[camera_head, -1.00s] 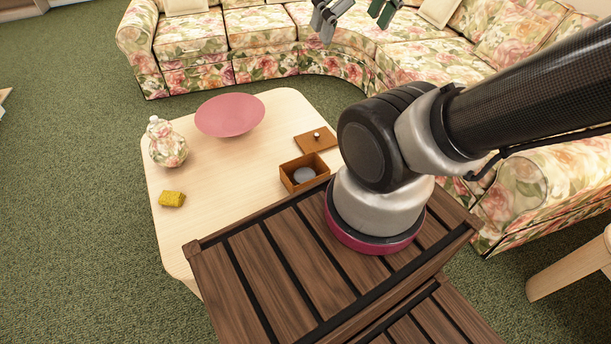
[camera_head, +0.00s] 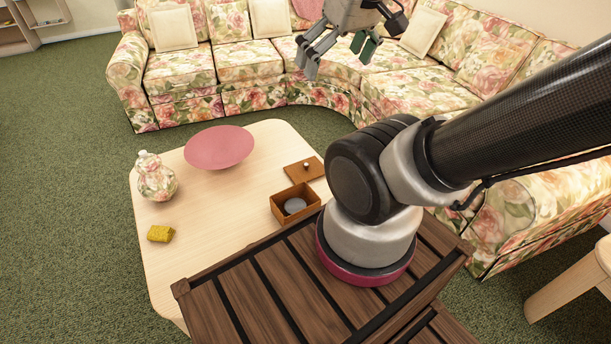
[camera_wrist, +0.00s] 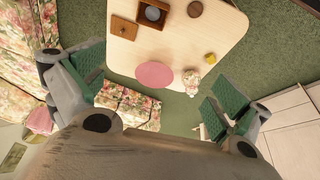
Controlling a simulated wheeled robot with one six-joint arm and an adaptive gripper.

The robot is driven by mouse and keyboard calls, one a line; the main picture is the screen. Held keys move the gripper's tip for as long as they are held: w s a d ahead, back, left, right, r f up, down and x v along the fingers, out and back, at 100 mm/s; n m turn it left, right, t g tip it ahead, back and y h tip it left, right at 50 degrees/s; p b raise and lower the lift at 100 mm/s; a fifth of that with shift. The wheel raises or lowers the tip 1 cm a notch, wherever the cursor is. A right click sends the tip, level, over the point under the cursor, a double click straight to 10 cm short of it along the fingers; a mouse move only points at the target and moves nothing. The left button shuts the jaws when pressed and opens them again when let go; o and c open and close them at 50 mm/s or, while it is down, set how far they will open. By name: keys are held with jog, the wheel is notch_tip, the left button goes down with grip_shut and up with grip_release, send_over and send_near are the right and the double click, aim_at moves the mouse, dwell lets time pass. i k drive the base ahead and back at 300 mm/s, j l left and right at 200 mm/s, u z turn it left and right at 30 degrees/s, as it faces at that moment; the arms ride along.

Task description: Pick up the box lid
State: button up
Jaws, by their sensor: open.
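In the wrist view the lid (camera_wrist: 124,27) is at the top, left of the box (camera_wrist: 152,13). My gripper (camera_head: 340,68) is open and empty, high above and beyond the table near the sofa. In the wrist view its green-padded fingers (camera_wrist: 158,92) are wide apart, with nothing between them but the distant scene.
The table (camera_head: 235,235) also carries a pink bowl (camera_head: 219,147), a floral jar (camera_head: 156,177) and a yellow sponge (camera_head: 160,233). A floral corner sofa (camera_head: 240,70) curves behind and to the right. Green carpet lies open on the left.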

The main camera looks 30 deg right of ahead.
aim_at(311, 169)
jog(key=i+l+u, duration=0.1)
jog(key=l, duration=0.65)
jog(key=i+l+u, duration=0.1)
jog(key=l, duration=0.7)
